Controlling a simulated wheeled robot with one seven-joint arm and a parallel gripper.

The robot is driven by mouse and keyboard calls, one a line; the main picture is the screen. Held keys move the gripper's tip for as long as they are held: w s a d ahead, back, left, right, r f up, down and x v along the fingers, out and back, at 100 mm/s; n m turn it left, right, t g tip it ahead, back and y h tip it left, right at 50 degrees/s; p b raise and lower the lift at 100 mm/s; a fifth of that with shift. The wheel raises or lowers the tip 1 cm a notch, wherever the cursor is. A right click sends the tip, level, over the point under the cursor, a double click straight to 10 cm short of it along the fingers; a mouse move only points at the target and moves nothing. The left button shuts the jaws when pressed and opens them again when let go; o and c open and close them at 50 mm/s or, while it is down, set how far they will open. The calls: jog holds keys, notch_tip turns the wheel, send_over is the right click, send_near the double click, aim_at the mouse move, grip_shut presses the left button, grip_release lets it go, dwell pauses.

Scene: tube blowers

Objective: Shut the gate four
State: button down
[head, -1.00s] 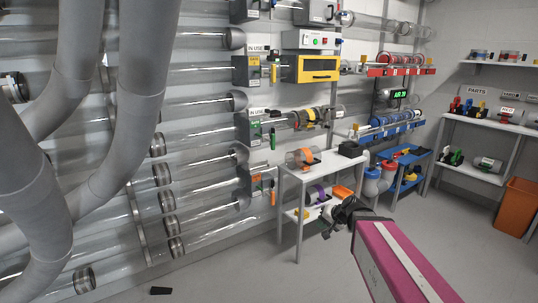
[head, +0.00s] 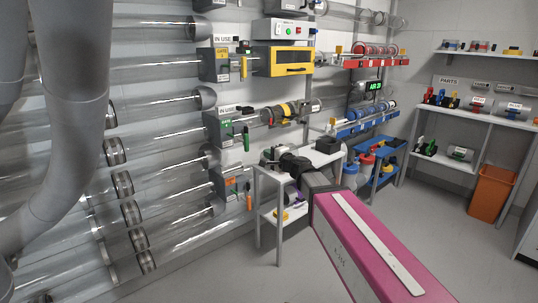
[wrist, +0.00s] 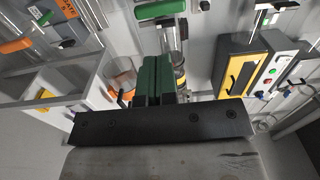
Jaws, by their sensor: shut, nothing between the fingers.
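The gate with an orange plate (head: 231,186) is the lowest on the wall column, with an orange handle (head: 249,202) hanging at its right. Its label (wrist: 68,18) shows at the wrist view's upper left, but its number is not legible. Its handle (wrist: 15,45) is at the left edge. My gripper (head: 267,157) is shut and empty, over the white table and right of the orange gate, apart from its handle. In the wrist view, its dark green fingers (wrist: 154,72) are together. A green bar (wrist: 160,11) shows beyond them; I cannot tell whether they touch.
Above are the green gate (head: 226,130) and yellow gate (head: 221,65), next to a yellow-framed box (head: 284,61). The white table (head: 270,176) stands under my gripper. Clear tubes run left of the gates. Open floor (head: 425,240) lies to the right.

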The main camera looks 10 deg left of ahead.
send_near(239, 138)
jog(key=shift+w+a+f, duration=0.2)
jog(key=shift+w+f, duration=0.1)
jog(key=shift+w, duration=0.2)
jog(key=x, duration=1)
jog(key=shift+r, duration=0.1)
jog(key=shift+s+d, duration=0.1)
jog(key=v, duration=1.4)
jog(key=s+d+f+n+g+h, duration=0.35)
jog(key=s+d+f, duration=0.25)
jog(key=d+f, duration=0.5)
jog(key=s+d+f+n+g+h, duration=0.3)
jog(key=s+d+f+n+g, duration=0.15)
jog(key=d+f, duration=0.7)
jog(key=s+d+f+g+h, duration=0.2)
jog(key=s+d, duration=0.4)
jog(key=d, duration=0.3)
jog(key=s+d+f+g+h, duration=0.1)
jog(key=s+d+f+h, duration=0.4)
jog(key=d, duration=0.4)
notch_tip(239, 138, down, 2)
jog(key=shift+s+f+g, duration=0.2)
jog(key=shift+s+g, duration=0.2)
jog(key=shift+s, duration=0.45)
